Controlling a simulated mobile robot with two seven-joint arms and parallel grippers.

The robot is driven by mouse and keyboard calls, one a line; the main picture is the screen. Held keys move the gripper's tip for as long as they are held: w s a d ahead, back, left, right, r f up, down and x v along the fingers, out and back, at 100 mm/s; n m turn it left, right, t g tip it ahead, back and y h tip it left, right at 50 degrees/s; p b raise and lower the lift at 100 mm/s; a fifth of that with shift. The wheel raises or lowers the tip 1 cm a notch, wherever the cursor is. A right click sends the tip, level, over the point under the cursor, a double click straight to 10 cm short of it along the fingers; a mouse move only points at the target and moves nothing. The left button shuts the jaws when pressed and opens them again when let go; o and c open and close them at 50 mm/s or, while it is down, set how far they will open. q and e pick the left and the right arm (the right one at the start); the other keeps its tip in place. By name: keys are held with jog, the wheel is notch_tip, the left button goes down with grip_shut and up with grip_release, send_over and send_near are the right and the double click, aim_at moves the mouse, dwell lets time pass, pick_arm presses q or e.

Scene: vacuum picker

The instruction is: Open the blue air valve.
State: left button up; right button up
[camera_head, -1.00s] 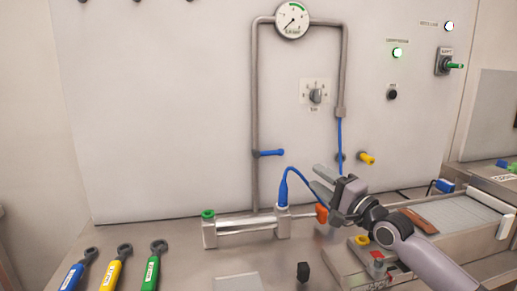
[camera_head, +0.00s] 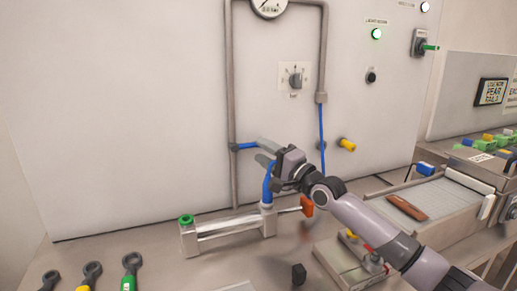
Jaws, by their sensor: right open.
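The blue air valve handle (camera_head: 246,146) sticks out sideways to the right from the left vertical pipe (camera_head: 233,105) on the wall panel. My right gripper (camera_head: 262,152) is at the right end of this handle, with its two fingers apart and pointing left. From this view I cannot tell whether the fingers touch or surround the handle's end. My right arm comes in from the lower right. My left gripper does not show.
Below the gripper, a clear cylinder (camera_head: 230,229) with a green cap and an orange end stands on the bench, joined to a blue hose (camera_head: 322,140).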

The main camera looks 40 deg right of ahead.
aim_at(247, 145)
jog(key=shift+x, duration=1.25)
grip_shut()
